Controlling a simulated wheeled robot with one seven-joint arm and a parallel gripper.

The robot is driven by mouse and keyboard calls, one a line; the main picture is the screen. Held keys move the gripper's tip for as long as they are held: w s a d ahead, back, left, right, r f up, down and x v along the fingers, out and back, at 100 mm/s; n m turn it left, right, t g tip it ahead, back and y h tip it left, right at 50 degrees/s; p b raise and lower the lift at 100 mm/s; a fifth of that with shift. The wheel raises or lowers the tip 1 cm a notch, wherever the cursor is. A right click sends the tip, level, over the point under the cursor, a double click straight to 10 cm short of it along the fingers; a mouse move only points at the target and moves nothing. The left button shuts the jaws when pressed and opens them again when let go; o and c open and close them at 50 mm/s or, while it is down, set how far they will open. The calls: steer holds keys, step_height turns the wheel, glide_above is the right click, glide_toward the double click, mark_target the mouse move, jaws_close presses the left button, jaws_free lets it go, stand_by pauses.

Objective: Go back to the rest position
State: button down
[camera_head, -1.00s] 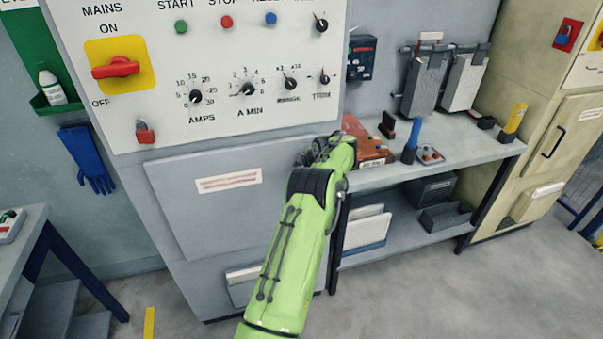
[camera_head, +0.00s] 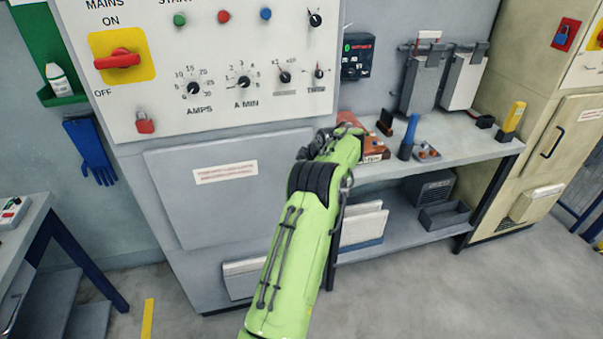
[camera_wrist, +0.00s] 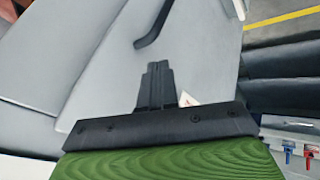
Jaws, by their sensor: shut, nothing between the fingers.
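My green arm reaches up from the bottom of the head view, and its wrist end lies in front of the cabinet's right edge, beside the shelf bench. The arm hides my gripper's fingers there. In the wrist view my gripper (camera_wrist: 158,80) shows its dark fingers closed together with nothing between them. The fingers point over a grey surface and appear clear of it. The control cabinet (camera_head: 240,205) stands behind the arm, with a mains switch (camera_head: 118,60) and several dials on its white panel.
The grey bench (camera_head: 455,140) at right carries a brown-red box (camera_head: 372,140), a blue-handled tool (camera_head: 409,138) and grey rack units (camera_head: 425,82). A table (camera_head: 28,225) with blue legs stands at left. Blue gloves (camera_head: 90,150) hang on the wall. Floor at lower right is clear.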

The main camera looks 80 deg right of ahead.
steer(key=s+v, duration=0.1)
steer(key=v, duration=0.5)
steer(key=shift+s+d+p, duration=0.15)
steer(key=shift+d+p, duration=0.15)
steer(key=shift+p, duration=0.05)
steer(key=shift+r, duration=0.1)
